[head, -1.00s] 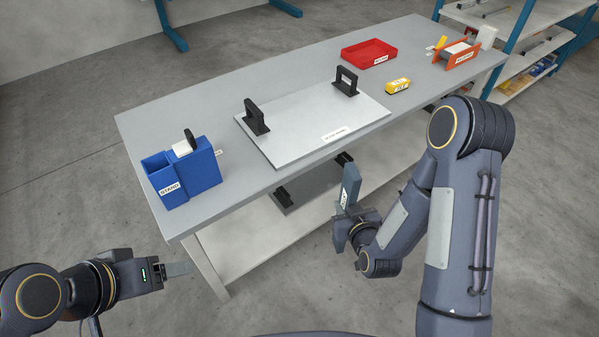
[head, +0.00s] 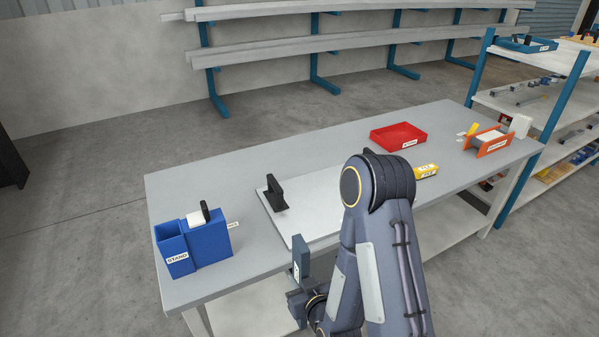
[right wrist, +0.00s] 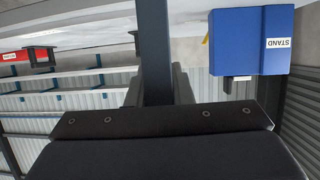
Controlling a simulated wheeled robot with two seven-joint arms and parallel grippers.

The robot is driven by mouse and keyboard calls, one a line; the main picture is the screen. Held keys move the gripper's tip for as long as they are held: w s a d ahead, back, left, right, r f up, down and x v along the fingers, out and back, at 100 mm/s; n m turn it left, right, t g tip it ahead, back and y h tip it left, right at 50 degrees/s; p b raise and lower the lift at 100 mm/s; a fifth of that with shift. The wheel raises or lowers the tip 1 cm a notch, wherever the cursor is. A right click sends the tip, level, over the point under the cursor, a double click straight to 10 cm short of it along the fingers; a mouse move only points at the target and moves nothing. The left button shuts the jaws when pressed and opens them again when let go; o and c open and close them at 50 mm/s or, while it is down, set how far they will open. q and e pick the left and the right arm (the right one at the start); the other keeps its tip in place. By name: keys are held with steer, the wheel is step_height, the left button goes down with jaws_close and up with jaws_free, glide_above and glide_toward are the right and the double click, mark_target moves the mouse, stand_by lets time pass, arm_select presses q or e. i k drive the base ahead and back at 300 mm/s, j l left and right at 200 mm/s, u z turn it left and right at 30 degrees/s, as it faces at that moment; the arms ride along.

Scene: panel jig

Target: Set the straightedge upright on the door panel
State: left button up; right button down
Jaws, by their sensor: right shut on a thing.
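The straightedge, a blue-grey bar (head: 300,254) with a small white label, stands roughly upright in my right gripper (head: 299,283), by the table's front edge in the head view. In the right wrist view the bar (right wrist: 154,45) runs up between the shut fingers (right wrist: 158,88). The door panel (head: 312,202) is a pale flat sheet on the table. One black handle (head: 275,196) shows at its left; my right arm hides much of its right side. From the head view I cannot tell whether the bar touches the panel. My left gripper is out of view.
The blue stand (head: 213,244) is on the table's left end and also shows in the right wrist view (right wrist: 252,40). A red tray (head: 398,137), a yellow block (head: 426,171) and an orange holder (head: 489,143) are toward the right. Shelving (head: 528,100) stands beyond.

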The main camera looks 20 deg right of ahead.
mark_target(327, 203)
steer(key=l+u, duration=0.25)
steer(key=l, duration=0.4)
steer(key=l+u, duration=0.25)
steer(key=l, duration=0.4)
steer(key=k+l+u, duration=0.25)
steer(key=l, duration=0.4)
steer(key=i, duration=0.1)
